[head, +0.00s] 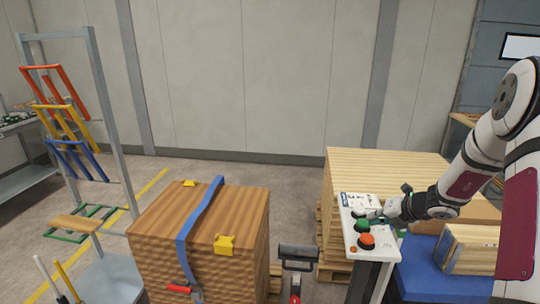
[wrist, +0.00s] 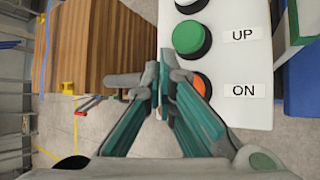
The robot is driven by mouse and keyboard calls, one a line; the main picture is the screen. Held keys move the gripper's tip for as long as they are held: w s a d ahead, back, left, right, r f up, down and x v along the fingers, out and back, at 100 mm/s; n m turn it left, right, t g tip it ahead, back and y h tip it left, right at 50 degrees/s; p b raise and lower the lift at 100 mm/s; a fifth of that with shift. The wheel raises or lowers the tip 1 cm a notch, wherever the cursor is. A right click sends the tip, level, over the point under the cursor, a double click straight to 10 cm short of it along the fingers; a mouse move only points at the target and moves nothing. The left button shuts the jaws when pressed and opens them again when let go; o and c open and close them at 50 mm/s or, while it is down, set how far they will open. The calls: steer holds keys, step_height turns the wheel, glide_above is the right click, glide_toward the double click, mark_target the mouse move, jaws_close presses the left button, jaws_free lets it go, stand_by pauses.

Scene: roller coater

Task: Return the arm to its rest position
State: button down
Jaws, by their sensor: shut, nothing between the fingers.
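My arm reaches in from the right side of the head view. My gripper (head: 368,214) is at its end, over the white control panel (head: 352,252). In the wrist view the teal fingers of my gripper (wrist: 163,90) are closed together at the tips with nothing between them. The panel also shows in the wrist view (wrist: 252,60), with a green button (wrist: 189,37) by the label UP and an orange button (wrist: 202,86) by the label ON. The fingertips overlap the orange button in this view; I cannot tell whether they touch it.
A strapped stack of brown boards (head: 150,235) stands left of the panel. A pale wood stack (head: 380,165) is behind it. A blue surface (head: 425,270) with a wooden box (head: 472,250) lies under my arm. A rack (head: 110,120) with coloured frames stands far left.

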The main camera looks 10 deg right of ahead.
steer(key=s+a+r+n+g+y, duration=0.1)
steer(key=s+a+r+n, duration=0.3)
steer(key=a+r+n, duration=0.4)
steer(key=s+a+r+n+g, duration=0.1)
steer(key=s+a+r+n, duration=0.2)
steer(key=a+r+n, duration=0.5)
steer(key=s+a+r+n+g, duration=0.1)
steer(key=s+a+r+n, duration=0.25)
steer(key=s+n, duration=0.2)
steer(key=s+a+r+n, duration=0.3)
steer(key=s+a+n, duration=0.1)
steer(key=s+n, duration=0.15)
steer(key=s+r+n+h, duration=0.2)
steer(key=s+n+h, duration=0.2)
steer(key=s+n, duration=1)
steer(key=s, duration=0.3)
steer(key=shift+d+r, duration=0.35)
steer(key=shift+d, duration=0.05)
steer(key=shift+d, duration=0.1)
